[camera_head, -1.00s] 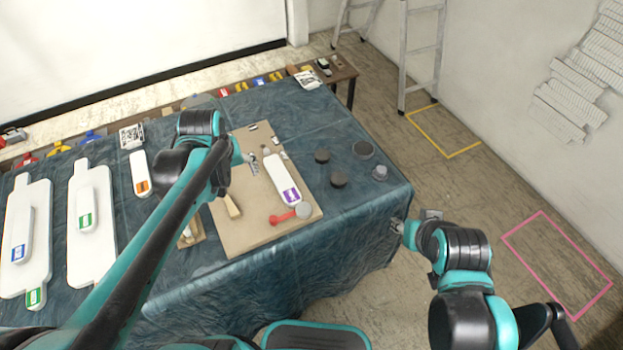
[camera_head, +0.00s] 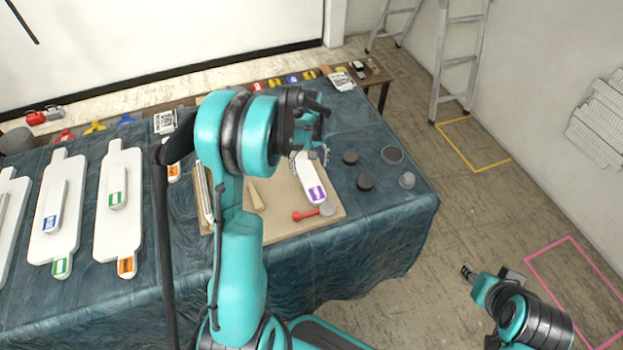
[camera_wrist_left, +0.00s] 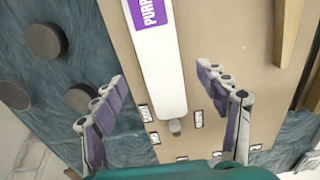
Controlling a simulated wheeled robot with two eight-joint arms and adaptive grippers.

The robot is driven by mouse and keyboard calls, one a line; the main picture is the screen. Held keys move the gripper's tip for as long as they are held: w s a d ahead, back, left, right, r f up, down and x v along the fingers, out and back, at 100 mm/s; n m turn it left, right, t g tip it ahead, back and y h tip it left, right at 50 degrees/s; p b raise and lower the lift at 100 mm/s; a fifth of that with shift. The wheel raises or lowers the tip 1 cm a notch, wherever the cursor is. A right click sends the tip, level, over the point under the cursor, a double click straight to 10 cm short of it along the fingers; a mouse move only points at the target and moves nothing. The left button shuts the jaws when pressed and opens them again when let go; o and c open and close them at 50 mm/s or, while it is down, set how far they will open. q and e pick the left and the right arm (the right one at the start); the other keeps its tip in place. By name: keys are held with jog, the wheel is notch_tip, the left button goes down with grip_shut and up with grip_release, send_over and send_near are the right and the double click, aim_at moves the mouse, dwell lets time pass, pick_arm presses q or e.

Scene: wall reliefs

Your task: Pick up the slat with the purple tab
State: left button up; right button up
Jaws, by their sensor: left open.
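The white slat (camera_head: 306,177) with the purple tab (camera_head: 317,194) lies on a tan board (camera_head: 272,222); my left arm hides its far end in the head view. In the left wrist view the slat (camera_wrist_left: 160,65) runs up the middle, its purple label (camera_wrist_left: 150,12) cut by the top edge. My left gripper (camera_head: 309,158) is open above the slat's far end. In the wrist view its fingers (camera_wrist_left: 163,88) stand on either side of the slat, apart from it. My right gripper (camera_head: 468,273) is off the table at the right; its jaws are too small to judge.
A red-handled tool (camera_head: 305,215) and a wooden wedge (camera_head: 255,195) lie on the board near the slat. Dark round discs (camera_head: 365,182) sit to its right. White panels with blue, green and orange tabs (camera_head: 118,205) lie at the left. Ladders (camera_head: 460,60) stand behind.

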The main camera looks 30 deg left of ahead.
aim_at(309, 176)
pick_arm(q)
notch_tip(309, 176, down, 4)
jog(key=shift+b, duration=0.85)
jog(key=shift+f, duration=0.45)
jog(key=shift+r, duration=0.1)
jog(key=shift+c, duration=0.9)
jog(key=c, duration=1.2)
jog(key=shift+o, duration=0.2)
